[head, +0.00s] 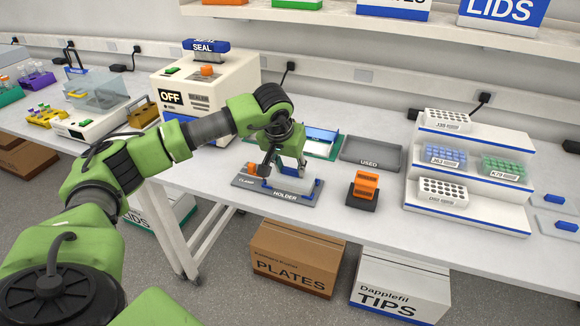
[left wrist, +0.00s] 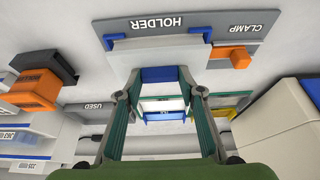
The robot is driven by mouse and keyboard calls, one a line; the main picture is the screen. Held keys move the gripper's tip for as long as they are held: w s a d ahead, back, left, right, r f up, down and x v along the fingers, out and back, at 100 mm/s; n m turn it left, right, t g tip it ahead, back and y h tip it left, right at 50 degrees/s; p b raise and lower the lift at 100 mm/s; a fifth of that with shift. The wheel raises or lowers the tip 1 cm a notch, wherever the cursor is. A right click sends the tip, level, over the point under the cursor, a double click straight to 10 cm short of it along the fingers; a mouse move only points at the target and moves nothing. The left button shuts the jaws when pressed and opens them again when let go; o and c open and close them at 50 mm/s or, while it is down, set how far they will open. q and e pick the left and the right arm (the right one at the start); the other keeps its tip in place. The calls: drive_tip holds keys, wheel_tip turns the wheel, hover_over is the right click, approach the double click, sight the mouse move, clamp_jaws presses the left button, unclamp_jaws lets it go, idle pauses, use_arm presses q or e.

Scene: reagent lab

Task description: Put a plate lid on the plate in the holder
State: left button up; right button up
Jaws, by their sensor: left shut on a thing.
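My left gripper (head: 288,172) is above the holder and points down. In the left wrist view its fingers (left wrist: 162,88) close around a blue grip (left wrist: 160,74). The grip sits on a pale slab, which I take for the plate lid (left wrist: 158,54). The slab lies over the grey holder (head: 285,196), between blue corner pieces. It also shows as a white edge under the gripper in the head view. Any plate beneath is hidden, and I cannot tell whether the slab rests on it. An orange clamp knob (head: 252,170) is at the holder's left. My right gripper is not seen.
Behind the holder is a green-framed tray (head: 334,152). The grey USED tray (head: 371,163) and an orange item on a black stand (head: 365,186) are to the right. The SEAL machine (head: 190,88) stands at left. A stepped rack (head: 465,180) stands further right.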

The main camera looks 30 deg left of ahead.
use_arm(q)
drive_tip(key=shift+f, duration=0.1)
idle(0.6)
drive_tip(key=o, duration=0.9)
wheel_tip(320, 180, up, 7)
drive_tip(key=p, duration=0.4)
idle(0.6)
drive_tip(key=shift+d, duration=0.1)
idle(0.6)
